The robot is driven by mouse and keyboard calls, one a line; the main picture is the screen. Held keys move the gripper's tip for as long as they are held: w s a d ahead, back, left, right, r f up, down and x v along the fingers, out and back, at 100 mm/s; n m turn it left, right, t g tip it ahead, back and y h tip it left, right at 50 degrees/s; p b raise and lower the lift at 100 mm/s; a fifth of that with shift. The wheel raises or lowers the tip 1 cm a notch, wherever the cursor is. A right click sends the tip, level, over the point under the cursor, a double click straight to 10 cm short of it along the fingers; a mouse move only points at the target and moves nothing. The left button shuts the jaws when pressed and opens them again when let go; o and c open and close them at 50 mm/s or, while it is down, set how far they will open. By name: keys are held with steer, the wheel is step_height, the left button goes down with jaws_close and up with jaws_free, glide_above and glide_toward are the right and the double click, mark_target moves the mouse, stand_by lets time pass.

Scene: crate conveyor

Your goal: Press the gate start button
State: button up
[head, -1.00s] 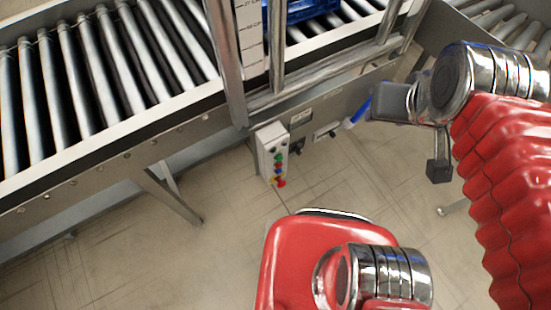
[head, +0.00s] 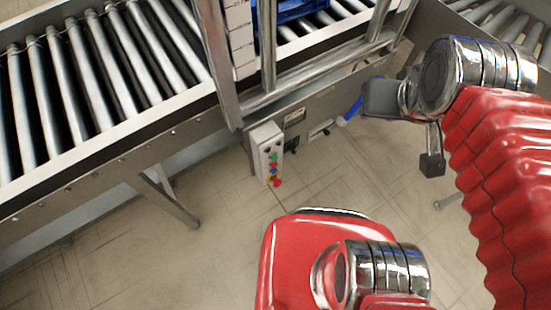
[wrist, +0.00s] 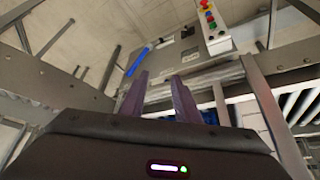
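A pale control box (head: 263,140) is fixed to the side of the conveyor, with a column of small coloured buttons (head: 274,168) including green, blue, yellow and red. No label is legible, so I cannot tell which one is the gate start button. In the wrist view the box (wrist: 219,37) shows at the upper right. My gripper (wrist: 158,78) has its two dark fingers apart, with nothing between them. Its fingertips are left of and below the box in that view, and apart from it. In the head view I cannot make out the fingers.
A roller conveyor (head: 110,140) runs along the left and back, with upright metal posts (head: 218,65) above the box. A blue crate (head: 290,8) stands on the rollers. A blue rod-like piece (head: 350,111) is right of the box. The floor in front is clear.

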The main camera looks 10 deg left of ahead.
jaws_close()
stand_by(1.4)
